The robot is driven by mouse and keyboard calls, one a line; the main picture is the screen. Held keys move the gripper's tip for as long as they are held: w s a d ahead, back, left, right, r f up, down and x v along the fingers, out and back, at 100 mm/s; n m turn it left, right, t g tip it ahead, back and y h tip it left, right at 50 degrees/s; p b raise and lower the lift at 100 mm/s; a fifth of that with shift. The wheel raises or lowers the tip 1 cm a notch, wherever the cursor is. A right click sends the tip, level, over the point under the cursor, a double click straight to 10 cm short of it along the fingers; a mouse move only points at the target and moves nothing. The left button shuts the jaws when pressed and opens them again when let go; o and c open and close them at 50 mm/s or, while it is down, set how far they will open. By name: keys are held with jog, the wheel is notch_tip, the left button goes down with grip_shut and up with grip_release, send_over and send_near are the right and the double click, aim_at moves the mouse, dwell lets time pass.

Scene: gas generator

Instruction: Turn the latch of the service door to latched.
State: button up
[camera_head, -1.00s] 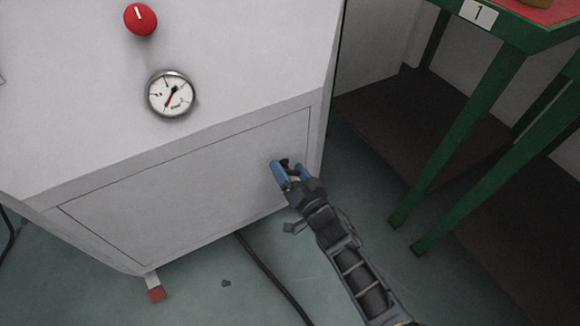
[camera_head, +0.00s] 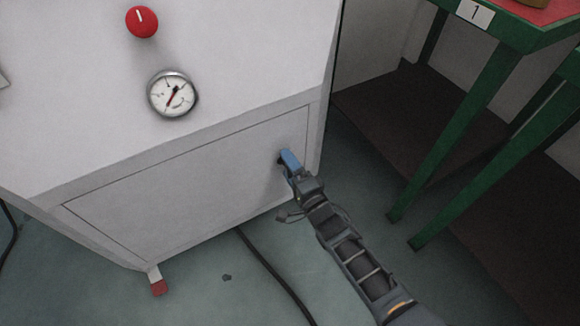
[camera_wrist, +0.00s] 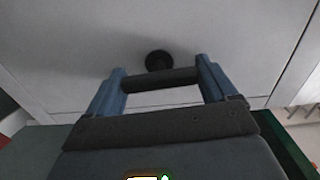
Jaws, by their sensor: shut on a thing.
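The service door (camera_head: 180,192) is the pale, thinly outlined panel low on the cabinet front, and it looks flush and closed. Its latch (camera_wrist: 160,80) is a dark bar on a round black base (camera_wrist: 158,60), near the door's right edge. My gripper (camera_head: 286,160) has blue fingers and reaches the latch from the lower right. In the wrist view my gripper (camera_wrist: 162,84) is shut on the latch bar, with one finger at each end of it. In the head view the fingers mostly hide the latch.
A red knob (camera_head: 142,22) and a round gauge (camera_head: 173,94) sit on the cabinet above the door. A green table (camera_head: 495,110) stands to the right. A black cable (camera_head: 268,272) runs along the floor. The floor before the cabinet is otherwise mostly clear.

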jog(key=shift+m, duration=0.5)
jog(key=o, duration=1.3)
jog(key=p+v, duration=0.4)
jog(key=v, duration=0.3)
jog(key=shift+s+d+p, duration=0.25)
jog(key=shift+s+p, duration=0.05)
jog(key=shift+s, duration=0.05)
